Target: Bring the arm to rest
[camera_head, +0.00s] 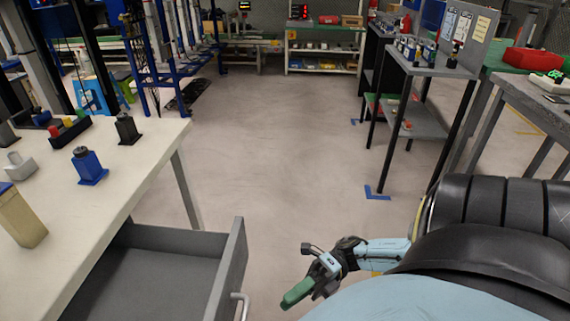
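My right gripper (312,282) hangs low over the floor at bottom centre, to the right of the open drawer and apart from it. Its arm comes in from the right, partly covered by my body. A rounded green piece (298,291) shows at the gripper's end. I cannot tell whether it is held or part of the gripper, and the finger gap is not clear. My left gripper and arm are not in view.
An open grey drawer (236,268) with a handle juts out at the lower left, below a pale table (150,150) bearing a blue item (88,166) and other small parts. A dark shelf stand (430,65) stands at right. The floor (270,130) between is clear.

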